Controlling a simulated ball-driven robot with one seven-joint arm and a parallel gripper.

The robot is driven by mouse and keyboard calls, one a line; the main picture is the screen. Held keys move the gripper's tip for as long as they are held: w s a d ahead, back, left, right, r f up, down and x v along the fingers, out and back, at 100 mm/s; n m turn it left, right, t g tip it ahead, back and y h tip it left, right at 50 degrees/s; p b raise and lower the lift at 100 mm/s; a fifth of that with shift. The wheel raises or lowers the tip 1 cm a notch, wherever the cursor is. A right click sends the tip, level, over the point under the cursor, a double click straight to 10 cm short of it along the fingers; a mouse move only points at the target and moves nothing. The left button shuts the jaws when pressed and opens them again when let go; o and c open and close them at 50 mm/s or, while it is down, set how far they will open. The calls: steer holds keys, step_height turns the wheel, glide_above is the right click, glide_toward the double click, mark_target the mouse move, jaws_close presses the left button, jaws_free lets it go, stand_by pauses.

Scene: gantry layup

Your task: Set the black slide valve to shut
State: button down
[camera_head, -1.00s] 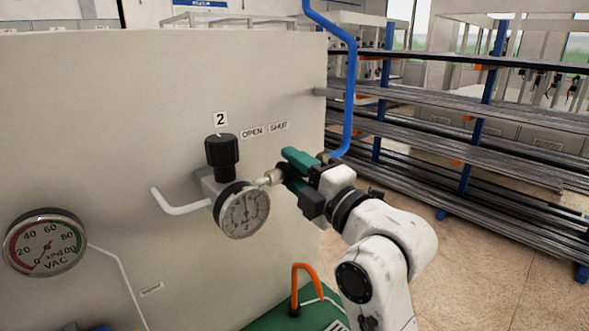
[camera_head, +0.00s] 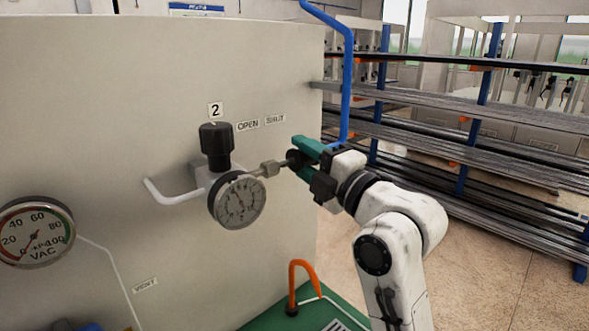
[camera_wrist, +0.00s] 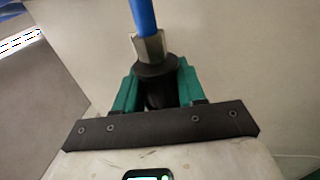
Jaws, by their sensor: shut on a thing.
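The black slide valve (camera_head: 296,158) sits on a metal line to the right of the gauge, below the OPEN and SHUT labels. In the head view my gripper covers most of it. My gripper (camera_head: 299,163) has green fingers and is shut around its black sleeve, near the SHUT label (camera_head: 275,119) and to the right of the OPEN label (camera_head: 247,125). In the wrist view the black sleeve (camera_wrist: 157,72) lies between the green fingers, with a metal nut (camera_wrist: 149,46) and blue tube beyond it. A length of metal fitting shows to the left of the fingers.
A round gauge (camera_head: 238,200) and black knob (camera_head: 216,143) marked 2 are left of my gripper. A VAC gauge (camera_head: 36,232) is at far left. A blue pipe (camera_head: 348,75) rises behind my gripper. An orange hook (camera_head: 297,282) stands below. Racks fill the right back.

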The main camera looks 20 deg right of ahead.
steer(key=c, duration=0.8)
jaws_free()
steer(key=shift+d, duration=0.35)
steer(key=shift+s+f, duration=0.2)
steer(key=shift+s, duration=0.2)
steer(key=b+v, duration=0.3)
steer(key=v, duration=0.7)
steer(key=shift+w, duration=0.1)
steer(key=shift+r, duration=0.1)
